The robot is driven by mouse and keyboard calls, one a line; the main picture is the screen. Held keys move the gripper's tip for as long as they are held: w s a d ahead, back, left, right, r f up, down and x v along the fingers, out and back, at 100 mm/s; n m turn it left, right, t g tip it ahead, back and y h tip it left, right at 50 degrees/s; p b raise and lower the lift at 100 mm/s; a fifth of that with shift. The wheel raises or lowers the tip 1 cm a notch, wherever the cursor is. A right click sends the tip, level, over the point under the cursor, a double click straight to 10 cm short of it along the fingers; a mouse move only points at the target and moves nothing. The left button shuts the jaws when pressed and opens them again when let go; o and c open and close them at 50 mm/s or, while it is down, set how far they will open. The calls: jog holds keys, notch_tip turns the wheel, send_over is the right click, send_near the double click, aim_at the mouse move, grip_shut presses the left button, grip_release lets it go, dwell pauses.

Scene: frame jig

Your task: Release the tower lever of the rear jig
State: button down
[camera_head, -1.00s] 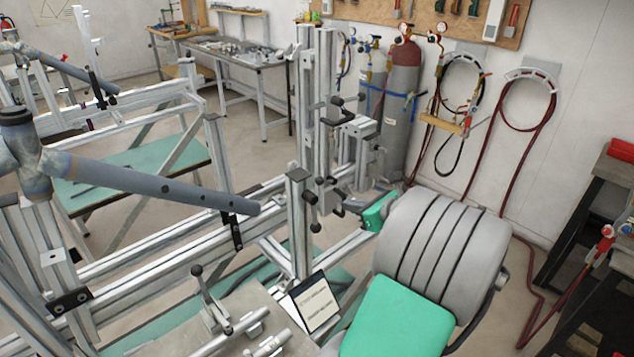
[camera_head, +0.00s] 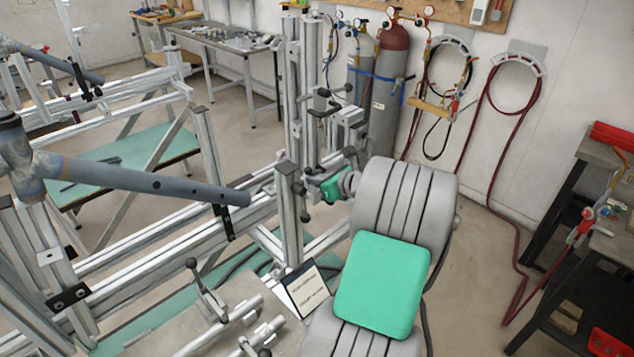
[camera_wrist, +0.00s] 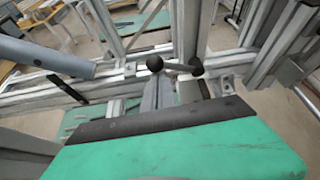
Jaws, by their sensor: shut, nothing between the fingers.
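The upright metal tower (camera_head: 290,215) of the jig stands mid-picture in the head view. Black-knobbed levers sit beside it; one dark lever (camera_head: 301,188) is close to its upper end. In the wrist view a lever with a black ball knob (camera_wrist: 155,62) lies across a metal post, just beyond my gripper (camera_wrist: 160,118). My gripper (camera_head: 332,187), green with a dark edge, is shut and empty, just right of the tower top. I cannot tell whether it touches the lever. My arm hides part of what lies behind it.
A grey-blue frame tube (camera_head: 150,180) reaches across the jig toward the tower from the left. A taller post (camera_head: 292,90) with more clamps rises behind. A label card (camera_head: 306,289) stands below. Gas cylinders (camera_head: 388,110) are by the wall.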

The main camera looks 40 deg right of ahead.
aim_at(319, 169)
jog(key=shift+d+r+p, duration=0.2)
jog(key=shift+r+p, duration=0.35)
jog(key=shift+p, duration=0.45)
jog(key=d+r+p, duration=0.1)
jog(key=p, duration=0.2)
jog(key=shift+r, duration=0.4)
jog(key=shift+w+d+r+p, duration=0.1)
jog(key=shift+d+r+p, duration=0.25)
jog(key=shift+d, duration=0.6)
jog(key=shift+d+r+p, duration=0.1)
jog(key=shift+d+r, duration=0.45)
jog(key=shift+d, duration=0.35)
jog(key=shift+d+r, duration=0.15)
jog(key=shift+d, duration=0.05)
